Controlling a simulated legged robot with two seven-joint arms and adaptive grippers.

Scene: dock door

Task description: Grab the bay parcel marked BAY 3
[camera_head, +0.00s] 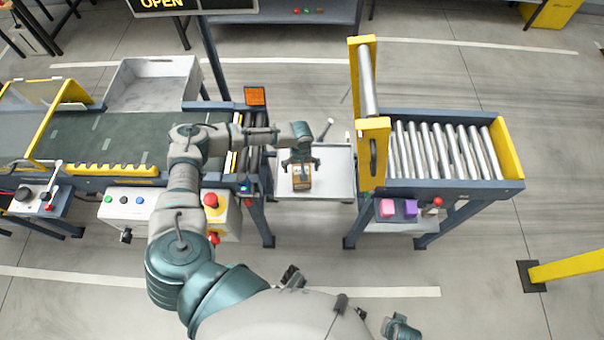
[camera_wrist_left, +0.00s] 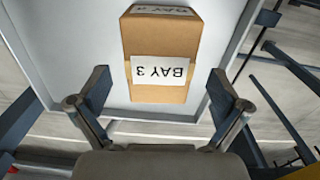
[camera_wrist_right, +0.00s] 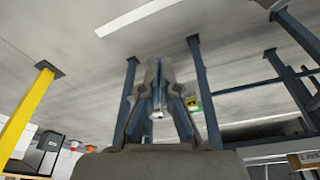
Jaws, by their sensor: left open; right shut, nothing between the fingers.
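The parcel marked BAY 3 (camera_head: 302,182) is a small brown box on the white tray-like surface (camera_head: 338,160) between the two conveyors. In the left wrist view the parcel (camera_wrist_left: 162,55) shows a white label reading BAY 3, upside down, and a second label on its top face. My left gripper (camera_head: 301,164) is over the parcel. In the left wrist view my left gripper (camera_wrist_left: 160,92) is open, its fingers on either side of the parcel's near end, with gaps. My right gripper (camera_wrist_right: 160,105) is shut and empty, away from the parcel.
A belt conveyor (camera_head: 110,135) with a grey bin (camera_head: 150,85) is on the left. A roller conveyor (camera_head: 445,150) with a yellow-framed gate (camera_head: 373,150) stands right of the white surface. A control panel with a red button (camera_head: 211,200) is below the left conveyor.

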